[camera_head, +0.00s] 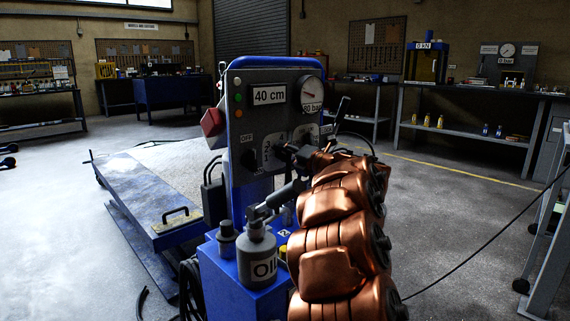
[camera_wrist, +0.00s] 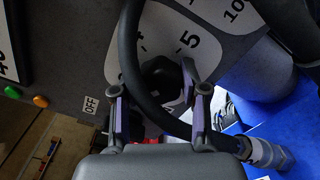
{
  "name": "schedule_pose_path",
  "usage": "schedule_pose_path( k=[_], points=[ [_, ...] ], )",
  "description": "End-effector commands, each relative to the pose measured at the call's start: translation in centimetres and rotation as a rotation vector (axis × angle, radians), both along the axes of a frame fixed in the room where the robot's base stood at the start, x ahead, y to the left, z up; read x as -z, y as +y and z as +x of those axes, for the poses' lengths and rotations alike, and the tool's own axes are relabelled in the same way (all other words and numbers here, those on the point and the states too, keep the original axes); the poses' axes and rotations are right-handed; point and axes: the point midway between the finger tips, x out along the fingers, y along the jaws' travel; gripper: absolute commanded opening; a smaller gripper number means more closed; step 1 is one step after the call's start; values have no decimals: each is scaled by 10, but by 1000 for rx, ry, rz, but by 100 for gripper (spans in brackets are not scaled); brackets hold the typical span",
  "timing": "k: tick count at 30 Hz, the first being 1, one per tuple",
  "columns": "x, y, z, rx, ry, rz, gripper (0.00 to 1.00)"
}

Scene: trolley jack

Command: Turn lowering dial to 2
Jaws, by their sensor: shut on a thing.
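A black dial knob sits on a white scale plate on the grey control panel (camera_head: 246,124) of the blue jack. The knob also shows in the wrist view (camera_wrist: 160,72). The figures 4 and 5 are readable beside it there. Its pointer setting cannot be read, and I see no name label for it. My gripper (camera_head: 288,152) is at the dial in the head view. In the wrist view, my gripper (camera_wrist: 160,108) has its two fingers on either side of the knob, shut on it. The arm hides part of the panel's lower right.
A black hose (camera_wrist: 130,62) curves across the front of the knob. A second scale plate (camera_wrist: 238,22) with a 10 is beside it. A grey oil bottle (camera_head: 257,258) stands below the panel. A display (camera_head: 268,95) reads 40 cm, and a gauge (camera_head: 312,90) reads 80 bar.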

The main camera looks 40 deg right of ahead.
Motion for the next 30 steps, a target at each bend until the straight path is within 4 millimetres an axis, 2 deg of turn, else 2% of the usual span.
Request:
schedule_pose_path(
  k=[1,12,30],
  points=[
    [5,1,0,-1,3,-34,9],
    [1,1,0,-1,6,-215,9],
    [-1,1,0,-1,6,-250,9]
  ],
)
